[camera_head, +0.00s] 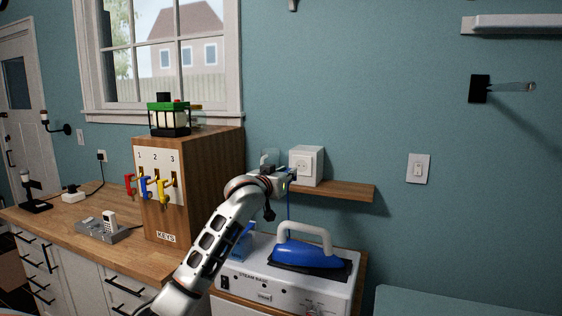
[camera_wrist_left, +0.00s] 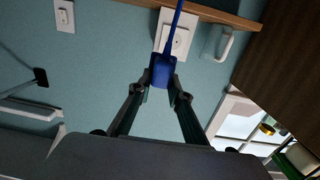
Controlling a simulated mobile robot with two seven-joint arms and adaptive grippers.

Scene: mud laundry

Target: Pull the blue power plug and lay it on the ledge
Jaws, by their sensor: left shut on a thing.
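My left gripper (camera_head: 284,181) is at the wall ledge, just left of the white socket box. In the left wrist view its fingers (camera_wrist_left: 161,88) are shut on the blue power plug (camera_wrist_left: 163,70). The plug's blue cord (camera_wrist_left: 177,18) hangs down in the head view (camera_head: 289,207). The white socket box (camera_head: 306,166) stands on the wooden ledge (camera_head: 345,190); its round outlet shows bare. The box also shows behind the plug in the wrist view (camera_wrist_left: 181,38). The gripper mostly hides the plug in the head view. My right gripper is out of view.
A glass mug (camera_wrist_left: 218,43) is on the ledge beside the box, partly behind my gripper in the head view. Below stand a blue iron (camera_head: 305,254) and its steam base (camera_head: 270,275). A wooden key cabinet (camera_head: 213,190) is left. The ledge's right part is clear.

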